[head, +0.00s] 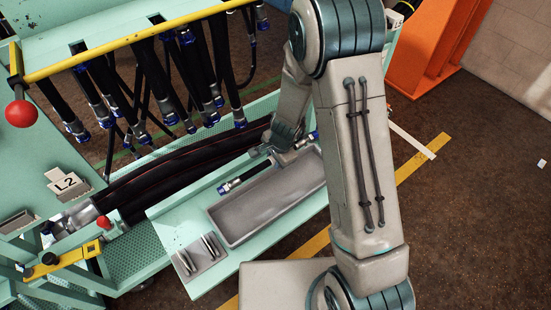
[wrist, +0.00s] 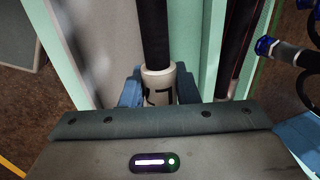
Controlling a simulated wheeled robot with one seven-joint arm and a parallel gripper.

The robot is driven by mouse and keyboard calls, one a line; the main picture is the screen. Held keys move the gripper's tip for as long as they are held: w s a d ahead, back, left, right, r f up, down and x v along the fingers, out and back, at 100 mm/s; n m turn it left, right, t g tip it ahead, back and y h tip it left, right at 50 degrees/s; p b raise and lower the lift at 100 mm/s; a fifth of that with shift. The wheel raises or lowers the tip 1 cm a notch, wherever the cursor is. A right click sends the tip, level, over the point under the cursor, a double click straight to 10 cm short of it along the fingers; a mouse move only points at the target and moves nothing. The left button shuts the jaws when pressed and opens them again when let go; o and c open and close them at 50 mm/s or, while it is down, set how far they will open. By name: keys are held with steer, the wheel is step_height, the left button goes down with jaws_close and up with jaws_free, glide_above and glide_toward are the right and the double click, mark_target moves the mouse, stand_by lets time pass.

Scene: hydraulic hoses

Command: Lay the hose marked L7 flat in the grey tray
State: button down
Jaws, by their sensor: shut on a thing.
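My gripper (head: 284,156) is shut on a black hose (head: 250,174) with blue end fittings. In the wrist view, its blue fingers (wrist: 158,92) close on both sides of a pale sleeve (wrist: 158,84) around the hose (wrist: 154,30). Part of a dark mark like an L shows on the sleeve; the rest is hidden by my gripper. The grey tray (head: 270,207) is a long, shallow, empty tray on a green shelf. The hose runs along the tray's far long edge, roughly parallel to it. I cannot tell whether it touches the tray.
Several black hoses (head: 190,70) hang from a yellow rail (head: 130,38) behind. Thick hoses (head: 160,172) lie in a trough beyond the tray. A small holder (head: 201,258) with metal pieces sits left of the tray. An L2 plate (head: 66,184) and a red knob (head: 21,113) stand at left.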

steer(key=shift+r, duration=0.1)
step_height(320, 180, down, 12)
steer(key=b, duration=1.1)
steer(key=shift+r, duration=0.2)
stand_by(0.3)
steer(key=c, duration=1)
jaws_free()
steer(key=shift+c, duration=0.2)
steer(key=p+v, duration=0.5)
steer(key=v, duration=0.9)
